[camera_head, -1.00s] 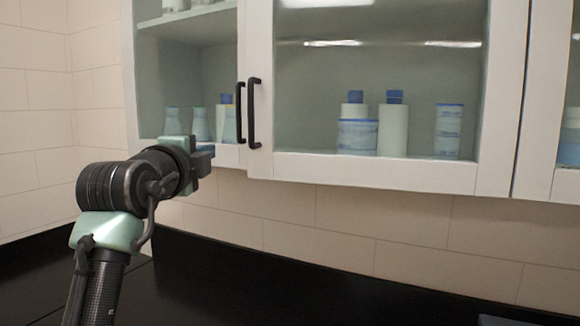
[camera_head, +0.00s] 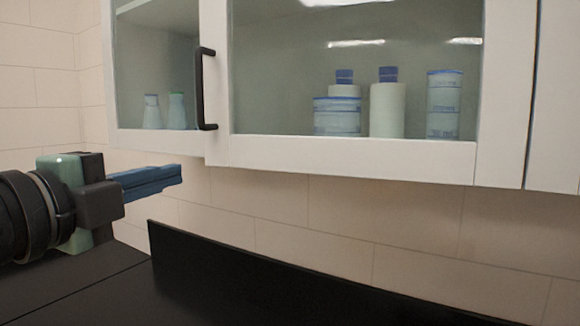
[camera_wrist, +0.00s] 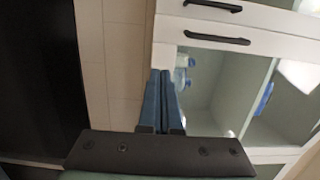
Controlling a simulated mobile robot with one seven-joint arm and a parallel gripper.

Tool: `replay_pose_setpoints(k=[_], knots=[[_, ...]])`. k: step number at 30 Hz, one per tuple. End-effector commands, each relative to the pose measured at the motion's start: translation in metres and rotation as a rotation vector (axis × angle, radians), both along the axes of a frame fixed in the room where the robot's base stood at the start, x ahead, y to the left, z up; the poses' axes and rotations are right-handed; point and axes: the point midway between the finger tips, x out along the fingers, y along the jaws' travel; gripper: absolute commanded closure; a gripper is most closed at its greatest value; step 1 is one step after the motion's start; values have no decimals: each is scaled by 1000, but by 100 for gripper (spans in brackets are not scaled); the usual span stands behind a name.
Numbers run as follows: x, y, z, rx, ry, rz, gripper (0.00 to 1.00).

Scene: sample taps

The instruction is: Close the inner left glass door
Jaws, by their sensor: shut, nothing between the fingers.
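A white-framed glass cabinet door (camera_head: 350,152) with a black bar handle (camera_head: 206,88) fills the middle of the head view. Its left edge sits a little in front of the neighbouring glass door (camera_head: 160,141), so it looks slightly ajar. I cannot tell for certain which of them is the inner left door. My gripper (camera_head: 178,174) has blue fingers pressed together, empty, below the left doors' bottom edge. In the wrist view the closed fingers (camera_wrist: 165,75) show beside a white door frame (camera_wrist: 165,32) with a black handle (camera_wrist: 217,40). Contact with the frame cannot be made out.
Bottles and jars (camera_head: 388,108) stand inside the cabinet behind the glass. A black counter (camera_head: 240,285) with a raised back edge runs below. The tiled wall (camera_head: 290,205) lies between cabinet and counter. Another cabinet door (camera_head: 555,100) is at the right.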

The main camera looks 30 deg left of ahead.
Motion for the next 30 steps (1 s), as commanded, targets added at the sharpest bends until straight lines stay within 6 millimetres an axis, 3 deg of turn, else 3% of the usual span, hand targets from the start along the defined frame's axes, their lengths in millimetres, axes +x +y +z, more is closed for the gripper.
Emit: replay_pose_setpoints(k=[3,7,21,30], knots=[[-15,-5,-5,7,4,-1,100],[-9,-6,-4,7,6,-6,100],[86,-1,-2,7,8,-6,100],[120,2,-4,8,6,-4,100]])
